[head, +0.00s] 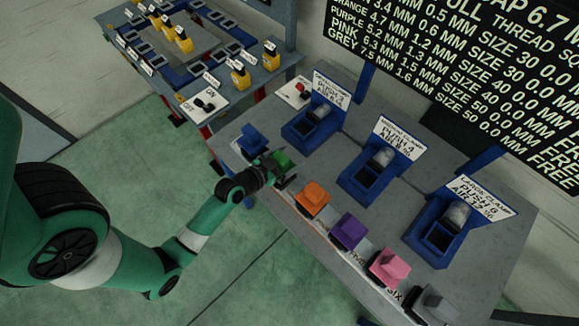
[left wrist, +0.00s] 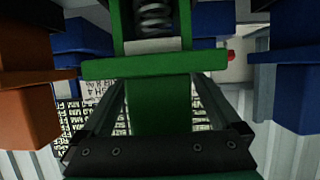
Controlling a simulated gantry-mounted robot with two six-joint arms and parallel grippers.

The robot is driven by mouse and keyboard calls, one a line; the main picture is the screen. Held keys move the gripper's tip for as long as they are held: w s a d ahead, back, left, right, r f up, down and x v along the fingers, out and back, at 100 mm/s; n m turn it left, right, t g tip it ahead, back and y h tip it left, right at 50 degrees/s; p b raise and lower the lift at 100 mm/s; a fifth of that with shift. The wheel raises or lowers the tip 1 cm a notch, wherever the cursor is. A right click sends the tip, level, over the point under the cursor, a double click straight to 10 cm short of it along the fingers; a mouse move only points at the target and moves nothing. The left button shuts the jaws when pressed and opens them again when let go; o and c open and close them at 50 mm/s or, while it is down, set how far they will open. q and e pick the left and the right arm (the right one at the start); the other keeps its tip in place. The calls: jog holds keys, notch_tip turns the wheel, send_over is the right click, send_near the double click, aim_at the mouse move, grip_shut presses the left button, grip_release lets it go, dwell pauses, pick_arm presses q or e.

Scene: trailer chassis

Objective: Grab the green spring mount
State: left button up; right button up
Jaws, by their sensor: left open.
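The green spring mount (head: 283,159) stands in the row at the near edge of the grey table, between a blue mount and an orange mount. My left gripper (head: 275,172) is at it, coming in from the near side. In the left wrist view the green mount (left wrist: 158,68) fills the middle, with a coil spring at the top. The open fingers of my left gripper (left wrist: 162,108) lie on either side of its green lower part. Contact cannot be told. My right gripper is not in view.
The blue mount (head: 250,139) and orange mount (head: 312,197) stand close on either side. Purple (head: 348,231), pink (head: 389,266) and grey (head: 436,305) mounts continue the row. Blue clamps (head: 370,177) with white signs stand behind. A second table with yellow parts (head: 240,75) is farther back.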

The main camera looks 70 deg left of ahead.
pick_arm(q)
jog(key=shift+s, duration=0.3)
jog(key=shift+c, duration=0.4)
grip_shut()
jog(key=shift+r, duration=0.15)
notch_tip(320, 180, up, 18)
jog(key=p, duration=0.6)
